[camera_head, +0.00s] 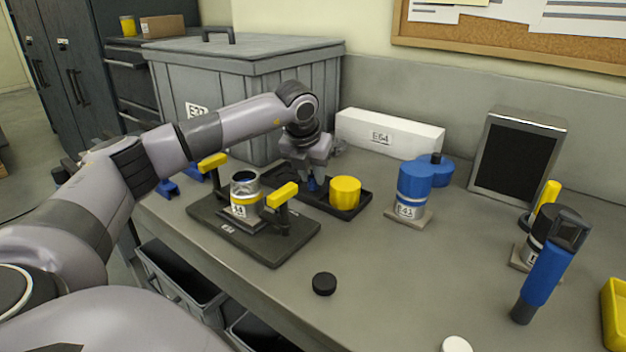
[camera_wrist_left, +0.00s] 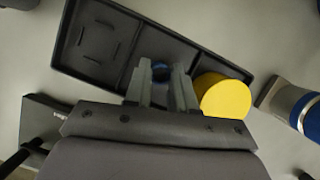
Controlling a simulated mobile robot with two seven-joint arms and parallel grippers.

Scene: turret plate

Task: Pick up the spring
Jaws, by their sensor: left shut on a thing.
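My left gripper (camera_head: 313,182) is over the black tray (camera_head: 373,196) behind the turret fixture. It is shut on a small blue piece (camera_head: 312,185), which appears to be the spring. In the left wrist view the blue piece (camera_wrist_left: 160,72) sits between the two fingertips (camera_wrist_left: 162,78), in the tray's middle compartment or just above it; I cannot tell which. Much of it is hidden by the fingers. My right gripper is not in view.
A yellow cylinder (camera_head: 345,192) stands in the tray beside the fingers. A dark fixture plate (camera_head: 270,250) with yellow-handled clamps is in front. A blue-topped part (camera_head: 414,183) stands right. A black cap (camera_head: 324,284) lies on the open bench front.

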